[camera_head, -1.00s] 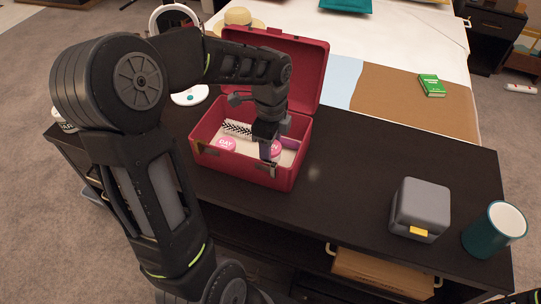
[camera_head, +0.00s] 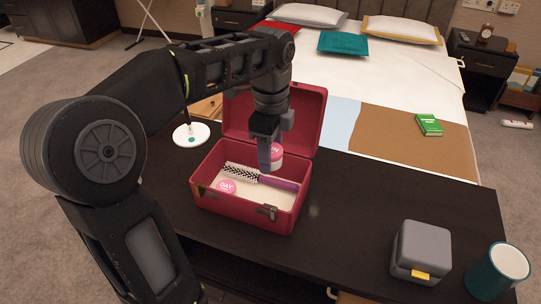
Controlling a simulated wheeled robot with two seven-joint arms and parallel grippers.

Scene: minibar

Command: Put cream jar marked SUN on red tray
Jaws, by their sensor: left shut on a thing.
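A jar (camera_head: 277,154) with a pink lid is held above the open red box (camera_head: 286,221). The lid's lettering is partly hidden by my finger; an N shows at its end. My left gripper (camera_head: 268,158) is shut on this jar, over the back part of the box and in front of its raised lid. A second jar (camera_head: 226,187), with a pink lid marked DAY, lies inside the box at the left. I cannot make out a red tray in this view. My right gripper is not in view.
A hairbrush (camera_head: 262,178) lies across the box. On the dark table (camera_head: 340,215) stand a grey case (camera_head: 421,250) and a teal mug (camera_head: 497,274) at the right, and a round white stand (camera_head: 191,135) behind left. The table between box and case is clear.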

